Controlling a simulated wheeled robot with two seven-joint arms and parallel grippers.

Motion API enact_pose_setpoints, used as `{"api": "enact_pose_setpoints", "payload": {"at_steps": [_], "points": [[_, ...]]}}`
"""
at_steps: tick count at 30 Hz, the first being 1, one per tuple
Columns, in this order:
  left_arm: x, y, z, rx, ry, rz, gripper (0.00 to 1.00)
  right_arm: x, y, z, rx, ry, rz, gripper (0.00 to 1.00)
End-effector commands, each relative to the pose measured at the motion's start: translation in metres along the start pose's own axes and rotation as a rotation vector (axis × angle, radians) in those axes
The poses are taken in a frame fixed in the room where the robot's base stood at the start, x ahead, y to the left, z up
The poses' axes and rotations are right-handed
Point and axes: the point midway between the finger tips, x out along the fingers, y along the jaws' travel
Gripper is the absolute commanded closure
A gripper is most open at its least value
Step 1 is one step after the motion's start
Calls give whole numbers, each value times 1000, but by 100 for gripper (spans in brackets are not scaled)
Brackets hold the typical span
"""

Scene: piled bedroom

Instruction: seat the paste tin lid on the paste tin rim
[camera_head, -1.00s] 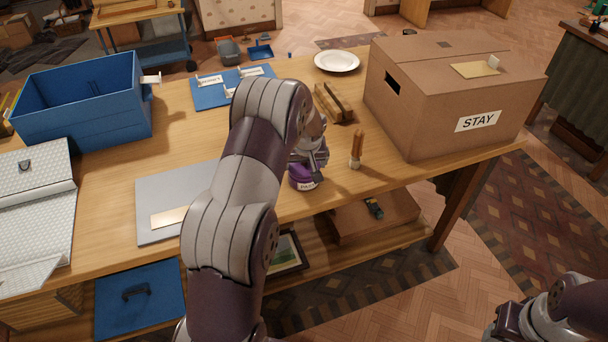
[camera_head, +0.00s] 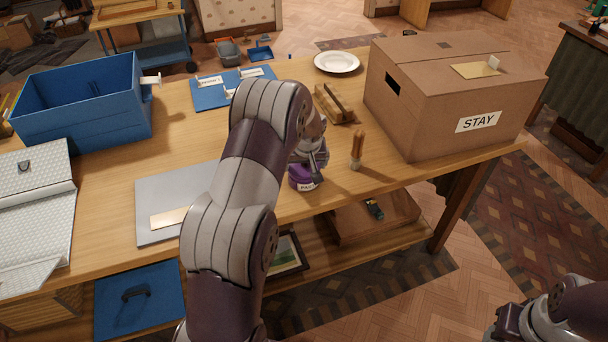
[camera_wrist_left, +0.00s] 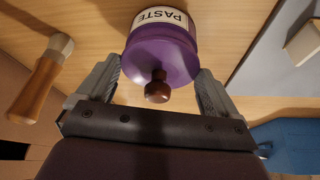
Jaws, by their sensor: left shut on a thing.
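The purple paste tin (camera_head: 301,184) stands upright near the table's front edge, its white label facing front. It also shows in the left wrist view (camera_wrist_left: 190,22). The purple paste tin lid (camera_wrist_left: 150,58), with a brown knob (camera_wrist_left: 157,88), lies over the tin's top. Any gap between lid and rim cannot be made out. My left gripper (camera_wrist_left: 160,80) is shut on the lid, one finger on each side. In the head view my left gripper (camera_head: 318,160) covers most of the lid. Only a link of my right arm shows at bottom right.
A brush with a wooden handle (camera_head: 358,144) stands just right of the tin. A brown STAY box (camera_head: 440,115) is farther right. A grey panel (camera_head: 170,190) and a blue bin (camera_head: 90,115) are left.

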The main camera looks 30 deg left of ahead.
Motion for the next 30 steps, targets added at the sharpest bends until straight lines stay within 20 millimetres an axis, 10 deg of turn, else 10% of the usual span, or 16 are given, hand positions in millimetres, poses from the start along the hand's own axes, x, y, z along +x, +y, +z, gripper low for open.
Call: {"api": "enact_pose_setpoints", "payload": {"at_steps": [30], "points": [[9, 0, 4, 0, -2, -1, 36, 9, 0, 1, 0, 0, 0, 57]]}}
